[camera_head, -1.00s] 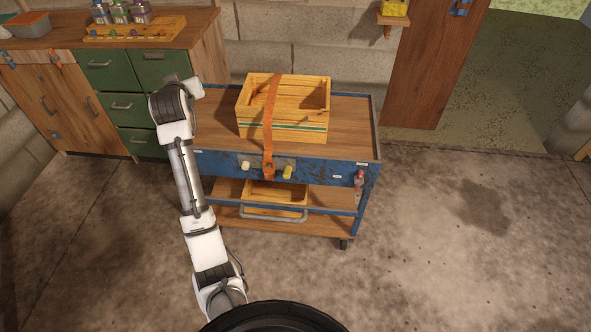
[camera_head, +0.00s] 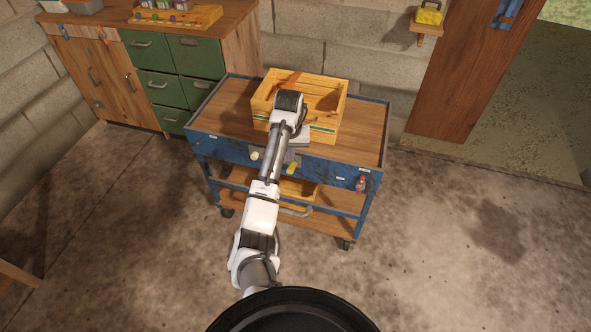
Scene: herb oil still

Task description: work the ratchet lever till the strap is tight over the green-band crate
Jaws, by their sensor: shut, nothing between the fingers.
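The wooden crate with the green band (camera_head: 328,122) stands on top of the blue cart. The orange strap (camera_head: 288,77) shows at the crate's far rim. My arm hides the rest of the strap and the ratchet with its lever at the cart's front edge. My gripper (camera_head: 291,156) is at the cart's front edge, in front of the crate, over the place where the ratchet hangs. It is shut, small in view and partly covered by my arm. I cannot tell whether it touches the lever.
The blue cart (camera_head: 345,168) has a pale knob (camera_head: 255,155) and a yellow knob (camera_head: 292,168) on its front, with a red item (camera_head: 361,184) at the right. A green-drawer cabinet (camera_head: 161,85) stands at the left. The floor at the right is clear.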

